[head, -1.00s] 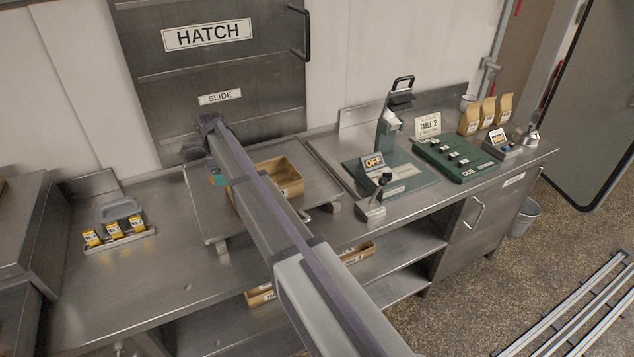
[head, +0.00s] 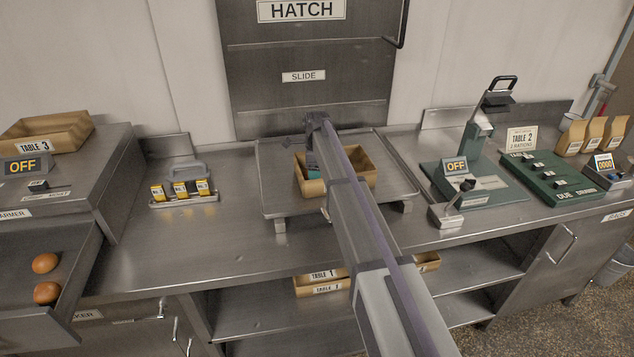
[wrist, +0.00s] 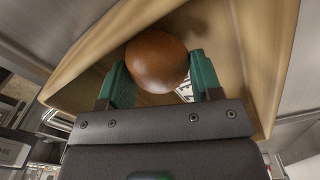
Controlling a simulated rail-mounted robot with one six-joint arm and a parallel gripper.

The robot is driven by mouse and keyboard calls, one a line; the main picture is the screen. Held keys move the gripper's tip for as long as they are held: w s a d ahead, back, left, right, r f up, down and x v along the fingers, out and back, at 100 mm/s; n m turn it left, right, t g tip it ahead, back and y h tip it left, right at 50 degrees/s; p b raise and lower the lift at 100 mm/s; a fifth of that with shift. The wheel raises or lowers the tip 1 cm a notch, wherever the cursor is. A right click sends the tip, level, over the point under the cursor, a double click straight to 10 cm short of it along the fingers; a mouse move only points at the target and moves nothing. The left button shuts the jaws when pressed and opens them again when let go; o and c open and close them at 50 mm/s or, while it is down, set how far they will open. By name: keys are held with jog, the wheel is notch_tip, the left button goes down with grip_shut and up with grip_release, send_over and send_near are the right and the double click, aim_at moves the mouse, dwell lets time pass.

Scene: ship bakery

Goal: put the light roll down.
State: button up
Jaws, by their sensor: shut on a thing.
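My gripper (head: 313,172) is at the open cardboard box (head: 363,164), over its left part in the head view. In the wrist view, its green fingers (wrist: 158,78) are shut on a round brown roll (wrist: 157,60). The box walls (wrist: 245,45) surround the roll in that view. Whether the roll touches the box floor I cannot tell. A bit of a printed label shows behind the roll. In the head view the arm hides part of the box, and the roll is not clearly seen.
The box stands on a raised metal tray (head: 272,205) below the hatch (head: 300,95). Two brown rolls (head: 46,263) lie at left, below a box marked Table 3 (head: 62,130). A green press (head: 478,130) and a switch board (head: 550,178) stand right. More boxes (head: 320,287) sit on the shelf below.

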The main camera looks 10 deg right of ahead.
jog(key=shift+f, duration=0.4)
jog(key=shift+c, duration=0.4)
jog(key=shift+f, duration=0.2)
jog(key=o, duration=1)
jog(key=shift+r, duration=0.15)
notch_tip(320, 180, up, 12)
jog(key=r+p, duration=0.1)
jog(key=p, duration=1.2)
jog(key=s+n, duration=0.7)
jog(key=s, duration=0.6)
jog(key=s+n, duration=0.7)
jog(key=s, duration=0.6)
jog(key=s+f+n, duration=0.1)
jog(key=s+n, duration=0.7)
jog(key=s, duration=0.5)
jog(key=shift+a, duration=0.2)
